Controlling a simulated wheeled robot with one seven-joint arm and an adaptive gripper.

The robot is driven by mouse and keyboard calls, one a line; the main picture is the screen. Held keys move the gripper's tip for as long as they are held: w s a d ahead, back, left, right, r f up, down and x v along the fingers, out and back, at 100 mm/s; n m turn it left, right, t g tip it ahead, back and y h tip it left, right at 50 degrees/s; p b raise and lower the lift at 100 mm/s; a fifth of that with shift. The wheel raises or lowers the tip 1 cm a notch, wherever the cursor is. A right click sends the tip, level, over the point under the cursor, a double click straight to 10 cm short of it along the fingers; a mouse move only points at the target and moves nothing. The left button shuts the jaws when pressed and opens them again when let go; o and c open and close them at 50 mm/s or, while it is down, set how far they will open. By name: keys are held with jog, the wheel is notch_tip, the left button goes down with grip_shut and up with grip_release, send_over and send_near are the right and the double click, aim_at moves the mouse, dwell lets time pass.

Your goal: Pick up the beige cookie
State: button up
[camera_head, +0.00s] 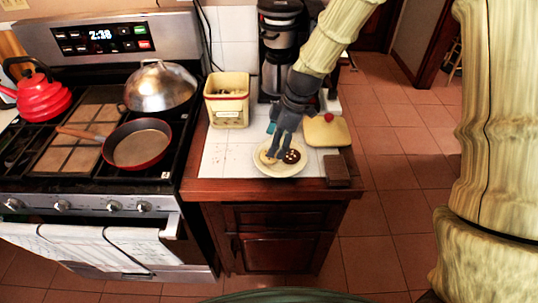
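The beige cookie (265,157) lies on the left part of a cream plate (281,172) near the front of the counter. A dark brown cookie with pale spots (292,156) lies on the same plate, to its right. My gripper (277,152) reaches down over the plate from above. Its fingertips are at the right side of the beige cookie and partly cover it. The fingers are small and dark here, so I cannot tell their gap or whether they touch the cookie.
A cream canister (227,107) stands left behind the plate, and a coffee maker (281,40) stands at the back. A yellowish lid-like piece with a red knob (327,131) and a dark brown block (337,170) are to the right. The stove with a red pan (138,145) is left.

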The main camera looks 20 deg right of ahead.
aim_at(270, 161)
jog(key=shift+s+a+f, duration=0.1)
jog(key=shift+s, duration=0.05)
jog(key=shift+w+p+x, duration=0.25)
jog(key=shift+p+x, duration=0.4)
jog(key=shift+x, duration=0.45)
jog(key=shift+p+x, duration=0.35)
jog(key=shift+x, duration=1.1)
jog(key=c, duration=0.9)
